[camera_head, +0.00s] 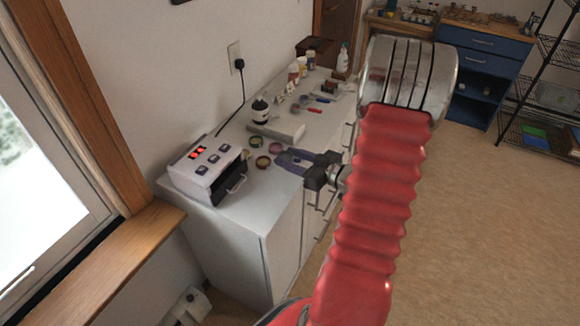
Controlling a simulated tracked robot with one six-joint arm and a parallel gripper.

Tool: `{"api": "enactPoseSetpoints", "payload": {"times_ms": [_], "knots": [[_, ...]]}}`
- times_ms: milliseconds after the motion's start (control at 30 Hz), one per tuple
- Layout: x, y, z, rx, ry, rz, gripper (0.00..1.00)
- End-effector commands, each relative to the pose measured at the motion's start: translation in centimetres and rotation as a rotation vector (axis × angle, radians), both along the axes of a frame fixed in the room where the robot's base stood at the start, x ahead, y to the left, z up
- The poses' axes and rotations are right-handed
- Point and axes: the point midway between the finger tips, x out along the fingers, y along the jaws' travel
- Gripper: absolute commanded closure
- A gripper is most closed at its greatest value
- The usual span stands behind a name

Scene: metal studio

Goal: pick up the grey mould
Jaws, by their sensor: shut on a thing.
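My gripper (286,160) reaches left from the black wrist at the end of my red-sleeved arm, over the front part of a pale cabinet top. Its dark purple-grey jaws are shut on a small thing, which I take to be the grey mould. The jaws mostly hide it, so its shape is not clear. I cannot tell whether it touches the top or hangs just above it. Small round pieces lie just left of the jaws: a pink one (275,147), a green one (254,142) and a brown one (263,162).
A white box with red display digits (205,168) stands at the left end of the pale cabinet (240,220). A light grey slab (277,131), a dark-topped jar (261,111), tools and bottles (297,70) lie behind.

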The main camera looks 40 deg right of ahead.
Motion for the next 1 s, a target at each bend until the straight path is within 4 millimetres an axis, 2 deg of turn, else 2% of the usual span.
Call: {"api": "enactPoseSetpoints", "payload": {"times_ms": [100,333,1000], "knots": [[0.0,0.0,1.9,-0.004,-0.003,0.0,0.82],[0.0,0.0,3.9,-0.002,-0.001,0.0,0.82],[0.0,0.0,4.4,0.0,0.0,0.0,0.82]]}}
